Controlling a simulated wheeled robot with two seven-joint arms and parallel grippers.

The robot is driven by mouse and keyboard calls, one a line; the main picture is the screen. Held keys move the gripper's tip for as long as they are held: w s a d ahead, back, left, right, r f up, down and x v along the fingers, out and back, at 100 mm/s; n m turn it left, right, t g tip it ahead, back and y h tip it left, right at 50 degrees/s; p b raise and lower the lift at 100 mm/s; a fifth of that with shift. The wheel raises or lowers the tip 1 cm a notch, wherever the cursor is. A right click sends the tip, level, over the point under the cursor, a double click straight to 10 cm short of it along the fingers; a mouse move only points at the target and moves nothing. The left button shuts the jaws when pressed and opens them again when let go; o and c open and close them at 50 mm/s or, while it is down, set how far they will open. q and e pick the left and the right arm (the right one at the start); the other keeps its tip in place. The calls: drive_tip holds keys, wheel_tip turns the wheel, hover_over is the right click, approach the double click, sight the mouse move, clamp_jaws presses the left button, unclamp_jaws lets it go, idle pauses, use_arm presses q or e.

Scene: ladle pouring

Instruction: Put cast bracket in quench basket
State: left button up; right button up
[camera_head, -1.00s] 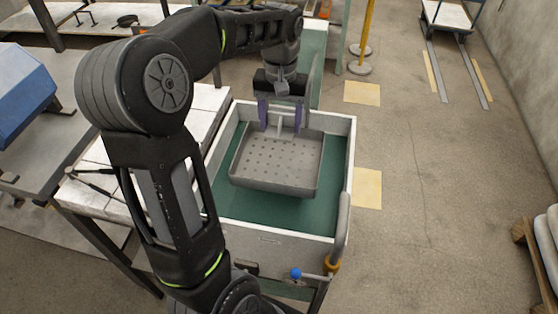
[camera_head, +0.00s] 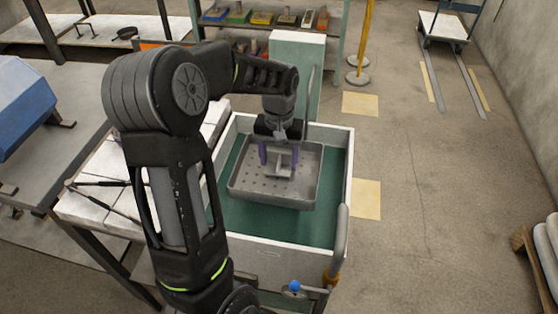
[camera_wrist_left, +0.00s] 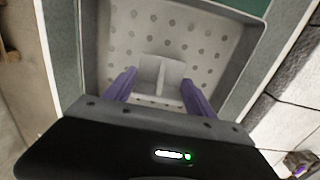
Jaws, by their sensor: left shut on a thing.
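The cast bracket (camera_head: 279,168) is a small grey piece with an upright rib. My left gripper (camera_head: 279,160) is shut on it, with its purple fingers on either side. The bracket is over the floor of the quench basket (camera_head: 248,192), a grey perforated tray; I cannot tell whether it touches the floor. In the left wrist view the bracket (camera_wrist_left: 160,75) shows between the fingertips (camera_wrist_left: 160,88), with the holed basket floor (camera_wrist_left: 190,20) around it. My right gripper is not in view.
The basket hangs inside a white-walled tank (camera_head: 270,247) with a green interior. A grey pipe (camera_head: 341,235) and a blue-knobbed lever (camera_head: 295,286) are at its front right. A white-topped table (camera_head: 95,205) stands left. Open floor (camera_head: 440,220) lies right.

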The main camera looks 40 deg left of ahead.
sight(279, 159)
use_arm(q)
drive_tip(key=shift+f, duration=0.55)
drive_tip(key=shift+f, duration=0.1)
drive_tip(key=o, duration=1.5)
wheel_tip(279, 159, up, 12)
